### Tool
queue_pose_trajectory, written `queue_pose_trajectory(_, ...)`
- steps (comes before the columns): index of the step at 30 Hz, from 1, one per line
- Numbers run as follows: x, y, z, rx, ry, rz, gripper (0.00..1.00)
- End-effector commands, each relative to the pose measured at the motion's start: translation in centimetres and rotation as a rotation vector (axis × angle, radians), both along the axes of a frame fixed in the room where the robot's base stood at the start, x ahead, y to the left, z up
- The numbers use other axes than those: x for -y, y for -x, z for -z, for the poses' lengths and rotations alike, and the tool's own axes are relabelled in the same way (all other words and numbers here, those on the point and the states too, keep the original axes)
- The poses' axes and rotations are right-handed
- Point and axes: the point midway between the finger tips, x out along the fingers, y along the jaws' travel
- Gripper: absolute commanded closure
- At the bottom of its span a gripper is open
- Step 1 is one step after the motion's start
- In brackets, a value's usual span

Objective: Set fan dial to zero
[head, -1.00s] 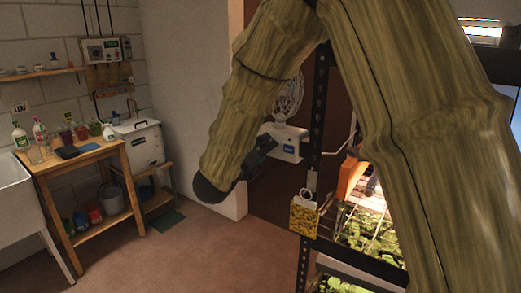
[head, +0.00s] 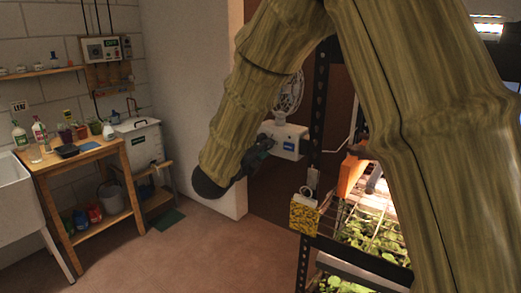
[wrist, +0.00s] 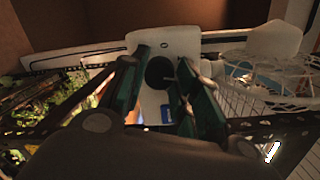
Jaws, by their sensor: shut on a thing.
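The white fan (head: 292,142) stands behind the rack post, with its round cage above a white base. In the wrist view the fan base (wrist: 151,105) faces me and bears a dark round dial (wrist: 160,71) with a small light mark on it. My gripper (head: 268,143) is at the left side of the base in the head view, which hides the dial. In the wrist view its two green-dark fingers lie on either side of the dial, shut on it. The mark's exact setting is too small to read.
The black rack post (head: 318,110) stands right of the fan. A yellow tag (head: 304,216) hangs on the rack, and an orange thing (head: 351,175) is beside it. Seedlings (head: 375,232) fill the lit shelf. A wooden bench (head: 95,157) stands at left, with open floor between.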

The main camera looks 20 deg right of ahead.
Motion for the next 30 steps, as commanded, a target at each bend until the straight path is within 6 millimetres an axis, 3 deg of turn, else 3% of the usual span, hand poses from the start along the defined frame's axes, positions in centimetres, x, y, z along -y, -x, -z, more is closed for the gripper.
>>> queue_pose_trajectory(30, -0.07, -0.11, -0.23, -0.759, 0.593, 0.001, 0.94)
